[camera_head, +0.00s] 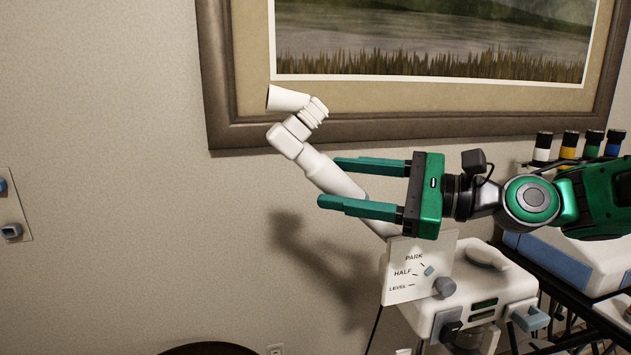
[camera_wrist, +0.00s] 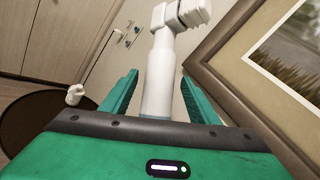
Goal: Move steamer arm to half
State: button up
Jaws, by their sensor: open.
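The white steamer arm (camera_head: 334,176) rises from the white steamer unit and leans up and to the left, ending in a nozzle (camera_head: 288,98). A panel (camera_head: 402,292) at its base reads PARK, HALF and LEVEL, with a small blue marker (camera_head: 429,271) beside the words, between PARK and HALF. My gripper (camera_head: 331,184) is open, its green fingers pointing left, one on each side of the steamer arm in the picture. In the wrist view the steamer arm (camera_wrist: 159,85) stands between the two fingers (camera_wrist: 158,92), with a gap on each side. I cannot tell whether either finger touches it.
A framed picture (camera_head: 228,75) hangs on the wall behind the arm. Several coloured bottles (camera_head: 543,147) stand on a shelf at the right. A blue-and-white box (camera_head: 563,252) sits below them. The wall at the left is mostly bare, with a switch plate (camera_head: 10,205).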

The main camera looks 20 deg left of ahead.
aim_at(313, 179)
jog(key=shift+w+a, duration=0.15)
jog(key=shift+a, duration=2.65)
